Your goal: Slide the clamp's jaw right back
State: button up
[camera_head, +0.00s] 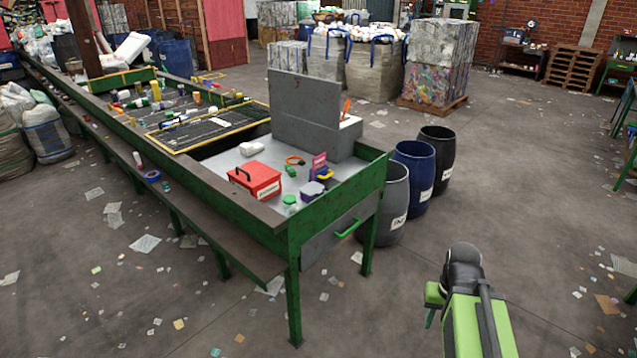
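I cannot make out a clamp with a sliding jaw for certain in this view. A small orange upright thing (346,108) stands on the ledge beside the grey panel, and a small orange ring-like thing (295,160) lies on the grey end top of the green sorting bench (376,172). Either is too small to identify. My green and black arm (474,312) rises at the lower right, over the floor and apart from the bench. My gripper's fingers cannot be told apart there.
A red toolbox (255,181), a green-lidded jar (289,204) and a white item (251,149) share the bench end. A grey drawer with a green handle (347,228) is below. Several barrels, one of them blue (414,178), stand right of the bench. Open, littered floor lies right.

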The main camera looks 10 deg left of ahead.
aim_at(321, 174)
jog(key=u, duration=1.1)
jog(key=i, duration=1.05)
jog(key=z, duration=0.1)
